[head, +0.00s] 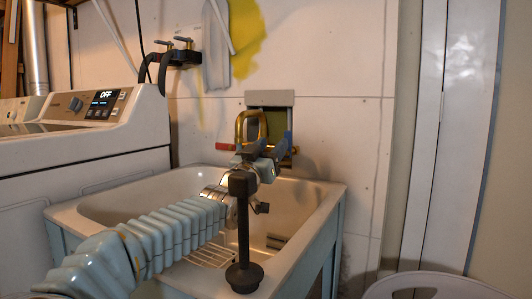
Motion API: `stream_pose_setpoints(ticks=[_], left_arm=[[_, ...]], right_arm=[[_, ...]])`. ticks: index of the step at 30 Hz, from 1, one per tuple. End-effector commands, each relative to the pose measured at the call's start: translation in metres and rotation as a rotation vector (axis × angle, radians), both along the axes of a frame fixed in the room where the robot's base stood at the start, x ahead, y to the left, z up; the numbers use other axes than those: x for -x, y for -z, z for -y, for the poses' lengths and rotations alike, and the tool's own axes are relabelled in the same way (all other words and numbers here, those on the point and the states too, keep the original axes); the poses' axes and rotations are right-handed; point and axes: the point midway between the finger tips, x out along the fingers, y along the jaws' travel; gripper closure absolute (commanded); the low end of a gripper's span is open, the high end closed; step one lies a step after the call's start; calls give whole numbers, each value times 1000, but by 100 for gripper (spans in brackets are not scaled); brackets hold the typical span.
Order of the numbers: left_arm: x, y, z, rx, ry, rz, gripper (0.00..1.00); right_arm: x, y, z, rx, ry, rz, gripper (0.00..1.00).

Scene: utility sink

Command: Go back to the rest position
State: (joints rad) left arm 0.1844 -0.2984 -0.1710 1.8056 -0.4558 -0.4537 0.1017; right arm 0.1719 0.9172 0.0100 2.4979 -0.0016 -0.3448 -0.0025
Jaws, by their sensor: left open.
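My left gripper (258,149) is in the head view, above the back part of the sink. Its arm comes in from the lower left and crosses over the basin. Its jaws are open, with the dark fingers pointing toward the wall. The brass faucet (251,116) shows just behind and above the fingers. Whether the fingers touch the faucet cannot be told. I see nothing held in the jaws. My right gripper is not in view.
The utility sink (317,212) stands below my left arm. A dark upright rod (243,235) with a round foot shows at its front. A white washing machine (75,140) stands at the left. A pale curved rim (435,282) is at the lower right.

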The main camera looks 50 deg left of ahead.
Motion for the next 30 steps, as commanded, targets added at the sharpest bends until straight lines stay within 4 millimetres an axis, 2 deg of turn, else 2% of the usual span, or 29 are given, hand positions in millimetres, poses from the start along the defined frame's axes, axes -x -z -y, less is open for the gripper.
stream_pose_setpoints(ticks=[2,6,24,26,30], left_arm=[[12,-1,4,-1,0,3,51],[23,0,8,-2,1,1,51],[24,-1,8,-1,0,0,51],[24,-4,8,-1,0,0,51],[24,-26,8,-1,0,1,51]], right_arm=[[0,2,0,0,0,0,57],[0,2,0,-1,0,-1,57],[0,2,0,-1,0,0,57],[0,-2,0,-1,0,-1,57],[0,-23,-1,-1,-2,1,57]])
